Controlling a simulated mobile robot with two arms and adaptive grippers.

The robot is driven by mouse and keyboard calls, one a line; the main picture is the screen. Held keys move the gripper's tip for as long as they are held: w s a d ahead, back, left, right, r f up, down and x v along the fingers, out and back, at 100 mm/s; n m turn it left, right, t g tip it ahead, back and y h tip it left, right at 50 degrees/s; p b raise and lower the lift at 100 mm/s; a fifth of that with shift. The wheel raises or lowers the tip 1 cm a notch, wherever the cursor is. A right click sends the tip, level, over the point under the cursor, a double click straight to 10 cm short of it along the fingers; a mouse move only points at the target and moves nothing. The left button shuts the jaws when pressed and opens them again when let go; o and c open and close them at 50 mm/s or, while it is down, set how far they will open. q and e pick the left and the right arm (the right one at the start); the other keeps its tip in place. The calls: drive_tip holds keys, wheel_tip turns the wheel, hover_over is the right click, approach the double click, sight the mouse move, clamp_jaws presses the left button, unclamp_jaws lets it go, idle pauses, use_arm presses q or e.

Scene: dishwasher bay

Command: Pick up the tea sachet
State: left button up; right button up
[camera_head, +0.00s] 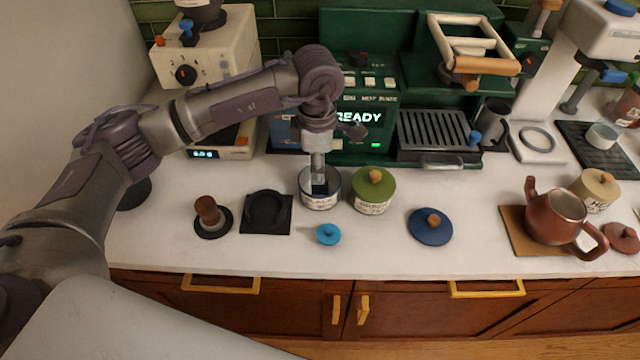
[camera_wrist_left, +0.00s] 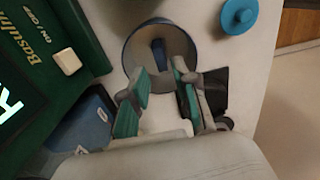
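The tea sachet (camera_wrist_left: 159,52) is a dark blue packet standing inside an open round canister (camera_wrist_left: 133,45). My left gripper (camera_wrist_left: 160,78) points down at the canister mouth. Its two green-padded fingers are apart, one on each side of the sachet, with no clear contact visible. In the head view the left gripper (camera_head: 319,178) is directly over the canister, and its fingertips are hard to make out. My right gripper is not in view.
A green-lidded canister (camera_head: 373,192) stands close on the right. A small light-blue knobbed object (camera_head: 328,234) and a blue lid (camera_head: 431,228) lie in front. The green coffee machine (camera_head: 360,90) stands behind. A tamper (camera_head: 211,215) and a black mat (camera_head: 282,224) are left.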

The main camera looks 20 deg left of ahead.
sight(320, 188)
use_arm(q)
drive_tip(key=f, duration=0.1)
drive_tip(key=f+p, duration=0.1)
drive_tip(key=f, duration=0.1)
drive_tip(key=f+p, duration=0.1)
drive_tip(key=shift+d+f, duration=0.15)
drive_tip(key=shift+d, duration=0.1)
drive_tip(key=shift+f, duration=0.35)
drive_tip(key=c, duration=0.5)
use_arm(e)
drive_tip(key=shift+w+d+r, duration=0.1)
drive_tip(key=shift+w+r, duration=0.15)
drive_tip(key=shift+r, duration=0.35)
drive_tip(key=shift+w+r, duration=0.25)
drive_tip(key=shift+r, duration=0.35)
